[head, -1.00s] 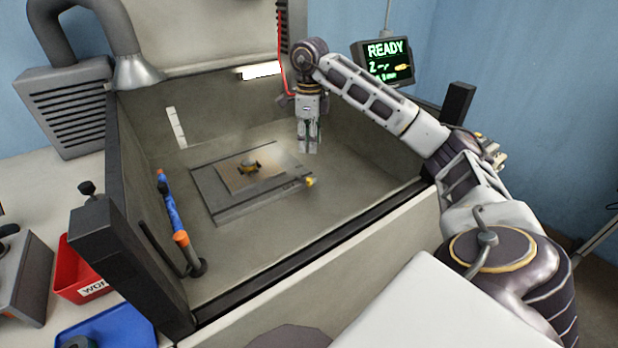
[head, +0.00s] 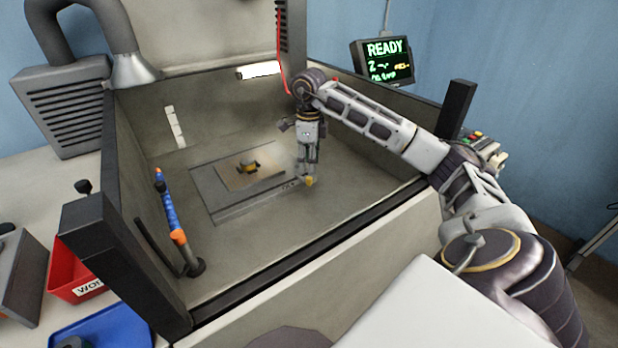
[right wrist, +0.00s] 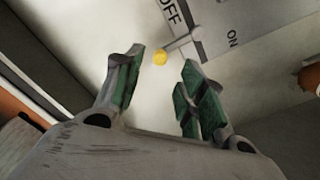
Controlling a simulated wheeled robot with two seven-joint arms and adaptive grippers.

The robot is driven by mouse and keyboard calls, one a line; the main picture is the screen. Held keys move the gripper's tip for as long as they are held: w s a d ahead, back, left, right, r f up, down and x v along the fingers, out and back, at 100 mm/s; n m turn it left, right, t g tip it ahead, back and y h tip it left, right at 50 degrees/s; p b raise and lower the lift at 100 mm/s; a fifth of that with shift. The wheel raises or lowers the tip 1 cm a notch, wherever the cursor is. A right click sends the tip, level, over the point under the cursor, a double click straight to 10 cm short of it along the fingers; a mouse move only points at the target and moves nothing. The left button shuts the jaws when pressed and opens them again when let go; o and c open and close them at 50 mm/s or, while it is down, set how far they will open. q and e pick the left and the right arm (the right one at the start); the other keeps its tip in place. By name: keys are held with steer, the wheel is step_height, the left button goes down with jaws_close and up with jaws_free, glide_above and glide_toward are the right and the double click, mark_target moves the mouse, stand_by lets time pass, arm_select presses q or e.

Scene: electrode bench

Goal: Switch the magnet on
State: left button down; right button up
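The magnet chuck (head: 225,212) is a grey plate on the tank floor. Its lever ends in a yellow knob (head: 309,181) at the plate's right front corner. In the right wrist view the yellow knob (right wrist: 160,58) and its grey lever (right wrist: 183,41) show beside the OFF label (right wrist: 170,12) and the ON label (right wrist: 232,38). The lever points out on the OFF side. My right gripper (head: 307,170) points down over the knob. Its green-padded fingers are open, with the knob near the gap between the tips; contact cannot be told. My left gripper is out of view.
A workpiece (head: 247,165) sits on a tan sheet on the plate. A blue and orange hose nozzle (head: 172,215) stands at the tank's left. The tank's front wall (head: 330,245) lies below my right arm. A screen (head: 384,60) reads READY.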

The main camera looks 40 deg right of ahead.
mark_target(309, 177)
steer(key=shift+f, duration=3.1)
steer(key=shift+c, duration=0.4)
jaws_close()
